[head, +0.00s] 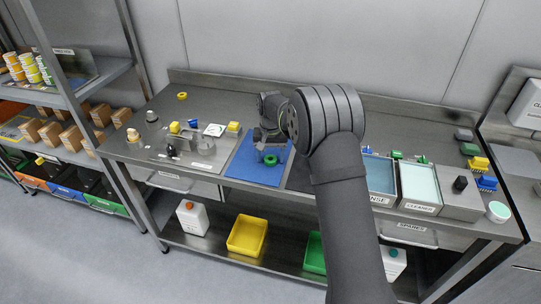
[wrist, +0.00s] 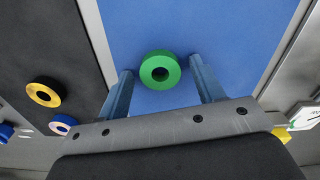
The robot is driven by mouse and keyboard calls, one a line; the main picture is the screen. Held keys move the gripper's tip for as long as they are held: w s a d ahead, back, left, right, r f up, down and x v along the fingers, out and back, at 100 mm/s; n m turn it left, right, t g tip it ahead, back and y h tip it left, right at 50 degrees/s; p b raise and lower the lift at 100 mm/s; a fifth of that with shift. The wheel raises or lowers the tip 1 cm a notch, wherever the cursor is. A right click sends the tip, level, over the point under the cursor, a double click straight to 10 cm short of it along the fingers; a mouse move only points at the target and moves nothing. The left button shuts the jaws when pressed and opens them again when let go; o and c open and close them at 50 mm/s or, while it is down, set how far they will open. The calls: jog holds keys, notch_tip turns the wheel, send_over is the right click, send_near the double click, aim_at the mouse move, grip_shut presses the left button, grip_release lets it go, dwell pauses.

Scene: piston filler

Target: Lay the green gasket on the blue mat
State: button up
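The green gasket (head: 270,160) is a thick ring with a dark hole. It lies flat on the blue mat (head: 245,170), near the mat's right side in the head view. In the wrist view the gasket (wrist: 160,54) shows against the blue mat (wrist: 230,25), between the two fingers. My gripper (head: 268,147) is just above it. The fingertips (wrist: 161,65) are spread, with a gap on each side of the gasket, so nothing is held. The arm hides part of the bench to the right of the mat in the head view.
A grey tray (head: 207,165) with parts stands left of the mat. A yellow ring (head: 182,96) lies at the back left. Rinse (head: 380,175) and cleaner (head: 420,185) basins are to the right. The wrist view shows a yellow ring (wrist: 32,90) and a blue-white ring (wrist: 55,127) at left.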

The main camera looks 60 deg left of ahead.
aim_at(270, 159)
jog(key=shift+r, duration=0.1)
notch_tip(270, 159, up, 12)
dwell(0.5)
notch_tip(270, 159, down, 13)
jog(key=shift+r, duration=2.3)
